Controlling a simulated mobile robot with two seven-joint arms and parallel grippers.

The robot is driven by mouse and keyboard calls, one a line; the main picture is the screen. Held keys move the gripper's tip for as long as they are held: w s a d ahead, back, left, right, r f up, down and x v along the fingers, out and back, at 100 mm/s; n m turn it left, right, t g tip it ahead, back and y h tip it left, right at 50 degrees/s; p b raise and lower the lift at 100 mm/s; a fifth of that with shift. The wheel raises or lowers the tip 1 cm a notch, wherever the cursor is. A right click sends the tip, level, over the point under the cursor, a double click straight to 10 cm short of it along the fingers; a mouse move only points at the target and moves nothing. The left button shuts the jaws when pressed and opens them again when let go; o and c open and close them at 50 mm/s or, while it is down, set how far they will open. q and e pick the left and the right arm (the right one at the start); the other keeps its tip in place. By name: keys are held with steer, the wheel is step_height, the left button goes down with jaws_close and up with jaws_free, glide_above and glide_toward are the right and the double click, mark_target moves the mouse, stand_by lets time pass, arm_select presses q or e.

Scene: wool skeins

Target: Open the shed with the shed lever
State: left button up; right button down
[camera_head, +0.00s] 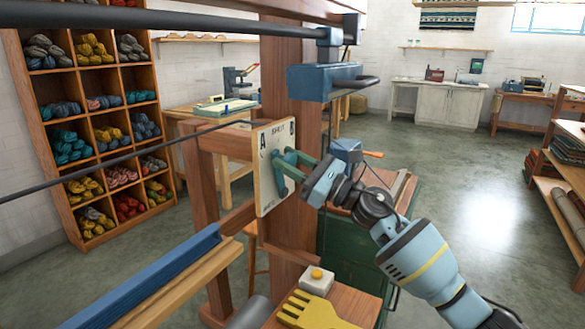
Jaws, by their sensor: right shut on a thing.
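The shed lever (280,184) is a teal handle on a pale upright plate (264,200) fixed to the wooden loom post. The plate reads "SHED", with the letter A at its upper left and B at its upper right. My right gripper (294,160) comes in from the right and is shut on the lever, its fingers against the plate's front. The fingers hide part of the lever, so its exact tilt is hard to tell. My left gripper is not in view.
The loom's wooden post (288,110) carries a blue block (322,80). A dark bar crosses the top. A yellow comb (308,312) and a white box with a yellow button (317,281) lie below. Wool shelves (68,87) stand left. Open floor lies right.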

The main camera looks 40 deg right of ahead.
steer(key=shift+s+a+f+n+g+y+b, duration=0.1)
steer(key=shift+a+f+n+g+y+b, duration=0.15)
steer(key=shift+n+b, duration=0.2)
steer(key=shift+s+a+f+n+g+y+b, duration=0.15)
steer(key=shift+a+n+b, duration=0.15)
steer(key=shift+n, duration=0.25)
steer(key=shift+s+a+f+n+g+y+b, duration=0.1)
steer(key=shift+a+n+g+y+b, duration=0.15)
steer(key=shift+n+b, duration=0.35)
steer(key=shift+s+a+f+n+g+y+b, duration=0.15)
steer(key=shift+a+n+g+b, duration=0.2)
steer(key=shift+n, duration=0.35)
steer(key=shift+r, duration=0.15)
steer(key=c, duration=1)
jaws_free()
steer(key=shift+d, duration=0.1)
steer(key=shift+b+v, duration=1)
steer(key=shift+v, duration=2.85)
